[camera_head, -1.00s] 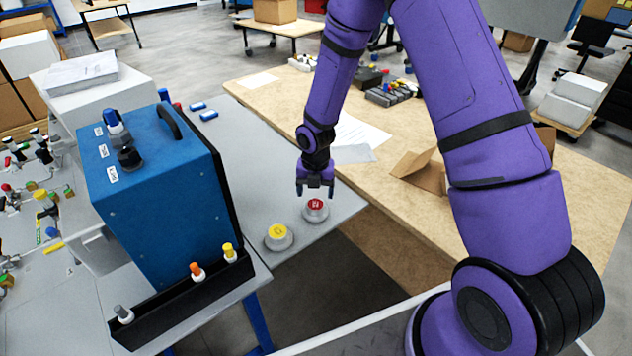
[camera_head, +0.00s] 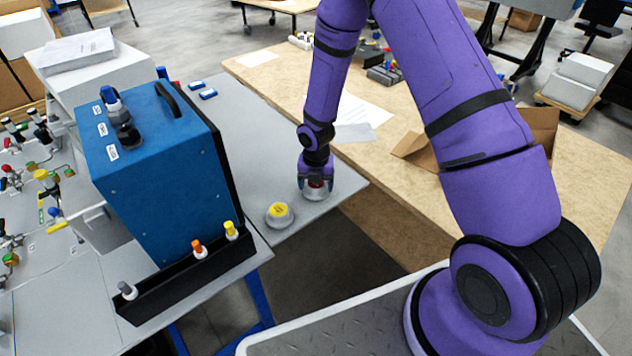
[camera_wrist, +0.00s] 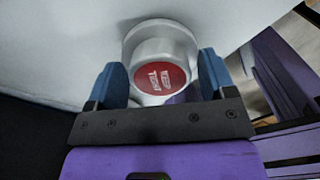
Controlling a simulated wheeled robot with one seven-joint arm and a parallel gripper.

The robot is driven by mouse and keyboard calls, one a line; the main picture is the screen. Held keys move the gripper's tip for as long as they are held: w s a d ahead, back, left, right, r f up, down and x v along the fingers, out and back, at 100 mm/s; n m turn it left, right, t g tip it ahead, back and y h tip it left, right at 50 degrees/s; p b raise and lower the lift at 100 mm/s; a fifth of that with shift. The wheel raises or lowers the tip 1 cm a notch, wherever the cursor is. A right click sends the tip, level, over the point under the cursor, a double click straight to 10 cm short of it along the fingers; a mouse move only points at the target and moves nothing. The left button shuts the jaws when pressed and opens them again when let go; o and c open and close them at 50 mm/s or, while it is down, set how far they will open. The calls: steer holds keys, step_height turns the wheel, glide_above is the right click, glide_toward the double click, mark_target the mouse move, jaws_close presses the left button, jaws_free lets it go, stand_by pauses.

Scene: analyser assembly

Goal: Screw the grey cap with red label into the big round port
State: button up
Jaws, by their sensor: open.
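The grey cap with the red label (camera_head: 316,191) stands on the grey table near its right corner. In the wrist view the cap (camera_wrist: 160,48) shows its round red label (camera_wrist: 160,77) facing me. My gripper (camera_head: 316,181) is lowered over the cap. In the wrist view its two blue fingers (camera_wrist: 162,82) are open, one on each side of the cap's upper part. I cannot tell whether they touch it. The blue analyser box (camera_head: 152,185) stands to the left; the big round port cannot be made out.
A similar grey cap with a yellow label (camera_head: 279,214) stands close by on the left. A black rack (camera_head: 180,287) with small orange, yellow and grey-topped bottles lies in front of the box. A wooden table (camera_head: 400,175) is at the right.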

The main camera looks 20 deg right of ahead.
steer(key=c, duration=0.8)
steer(key=shift+r, duration=3.5)
